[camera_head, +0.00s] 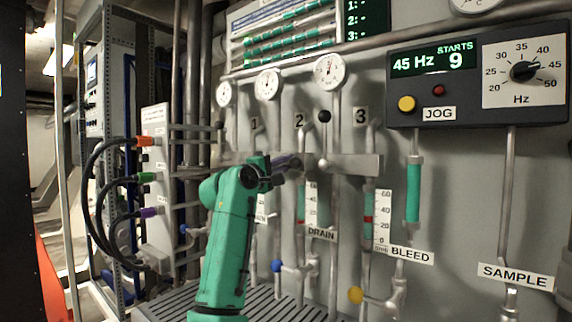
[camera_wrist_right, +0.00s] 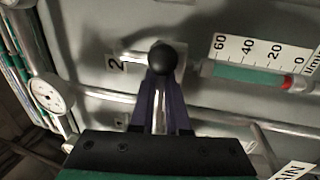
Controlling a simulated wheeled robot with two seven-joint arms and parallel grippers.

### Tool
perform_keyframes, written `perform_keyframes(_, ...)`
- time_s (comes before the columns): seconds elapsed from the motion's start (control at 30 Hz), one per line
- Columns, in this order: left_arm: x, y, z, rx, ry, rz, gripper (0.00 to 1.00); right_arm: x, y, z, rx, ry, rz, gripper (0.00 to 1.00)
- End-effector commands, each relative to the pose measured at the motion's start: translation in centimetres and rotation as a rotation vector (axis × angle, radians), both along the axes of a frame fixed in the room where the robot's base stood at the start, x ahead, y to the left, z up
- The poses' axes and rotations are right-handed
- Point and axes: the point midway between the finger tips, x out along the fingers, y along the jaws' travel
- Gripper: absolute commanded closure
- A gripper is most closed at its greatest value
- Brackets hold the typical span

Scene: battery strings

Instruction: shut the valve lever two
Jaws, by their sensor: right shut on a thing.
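My right gripper (camera_head: 296,162) is in front of the panel, just below the number 2 plate (camera_head: 299,121). In the right wrist view its two dark fingers (camera_wrist_right: 160,108) are shut around the metal rod of valve lever two, with the lever's black ball knob (camera_wrist_right: 161,58) at the fingertips. The number 2 plate (camera_wrist_right: 117,64) shows beside the knob. In the head view the gripper hides most of this lever. My left gripper is not in view.
Another lever with a black knob (camera_head: 324,116) stands upright close to the right, near the number 3 plate (camera_head: 361,117). Flow tubes with scales (camera_head: 383,216) and blue (camera_head: 277,266) and yellow (camera_head: 355,295) valve knobs are below. Gauges (camera_head: 329,71) are above.

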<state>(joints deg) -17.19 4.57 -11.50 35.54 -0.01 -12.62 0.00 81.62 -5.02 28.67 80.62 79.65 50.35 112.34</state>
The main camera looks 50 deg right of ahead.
Motion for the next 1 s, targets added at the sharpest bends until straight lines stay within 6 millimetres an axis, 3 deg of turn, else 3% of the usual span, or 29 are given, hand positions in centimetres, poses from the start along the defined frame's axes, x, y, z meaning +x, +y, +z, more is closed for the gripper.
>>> perform_keyframes(0.4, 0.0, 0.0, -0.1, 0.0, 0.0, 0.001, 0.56, 0.0, -0.1, -0.5, 0.011, -0.008, -0.003, 1.0)
perform_keyframes(0.43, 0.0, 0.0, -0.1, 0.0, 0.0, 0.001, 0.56, 0.0, -0.1, -0.5, 0.012, -0.008, -0.003, 0.82)
perform_keyframes(0.5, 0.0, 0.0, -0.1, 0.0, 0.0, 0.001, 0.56, 0.0, -0.1, -0.5, 0.011, -0.008, -0.003, 0.57)
perform_keyframes(0.83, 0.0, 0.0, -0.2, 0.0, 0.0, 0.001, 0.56, 0.0, 0.1, -0.3, 0.006, -0.008, -0.001, 0.57)
perform_keyframes(1.0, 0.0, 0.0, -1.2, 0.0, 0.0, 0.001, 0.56, -0.1, 2.6, -1.1, 0.005, -0.008, 0.003, 0.57)
